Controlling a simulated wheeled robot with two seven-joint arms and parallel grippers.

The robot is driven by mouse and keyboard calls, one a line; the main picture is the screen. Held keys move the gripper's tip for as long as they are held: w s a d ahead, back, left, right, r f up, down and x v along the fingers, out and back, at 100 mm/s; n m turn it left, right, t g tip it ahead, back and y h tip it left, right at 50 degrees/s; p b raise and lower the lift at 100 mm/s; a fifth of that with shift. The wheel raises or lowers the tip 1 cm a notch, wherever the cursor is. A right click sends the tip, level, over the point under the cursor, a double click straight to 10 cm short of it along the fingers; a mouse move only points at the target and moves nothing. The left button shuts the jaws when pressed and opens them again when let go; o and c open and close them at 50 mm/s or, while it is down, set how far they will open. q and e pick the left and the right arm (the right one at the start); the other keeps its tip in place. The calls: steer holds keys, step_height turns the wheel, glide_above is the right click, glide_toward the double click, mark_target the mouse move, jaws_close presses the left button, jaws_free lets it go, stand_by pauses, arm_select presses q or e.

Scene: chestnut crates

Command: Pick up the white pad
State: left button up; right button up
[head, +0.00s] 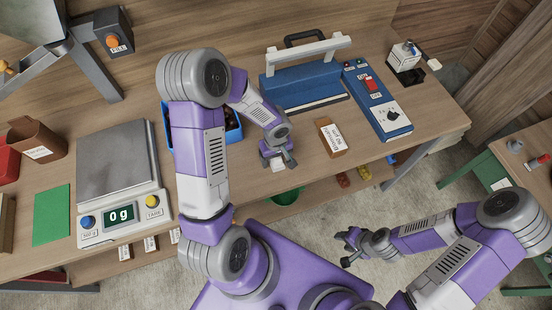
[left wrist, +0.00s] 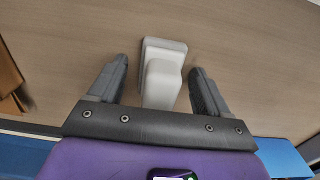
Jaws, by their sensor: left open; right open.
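The white pad (left wrist: 163,47), a pale rounded base with a raised block on it, lies on the wooden bench. In the left wrist view it stands between the two dark fingers of my left gripper (left wrist: 160,66), with a gap on each side. In the head view only a bit of the white pad (head: 277,163) shows, partly hidden by my left gripper (head: 278,158), which is over it near the bench's front edge. My left gripper is open. My right gripper (head: 347,247) is open and empty, off the bench front over the floor.
A brown packet (head: 331,137) lies right of the pad. A blue sealer (head: 301,86) and a blue control box (head: 377,105) stand behind. A blue bin (head: 233,134) is partly hidden by my left arm. A scale (head: 120,180) and green sheet (head: 51,215) are at left.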

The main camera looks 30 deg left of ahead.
arm_select(q)
steer(key=c, duration=1.1)
steer(key=shift+r, duration=0.15)
steer(key=shift+c, duration=0.2)
step_height(320, 180, up, 10)
steer(key=shift+f+p, duration=0.1)
steer(key=shift+p, duration=0.85)
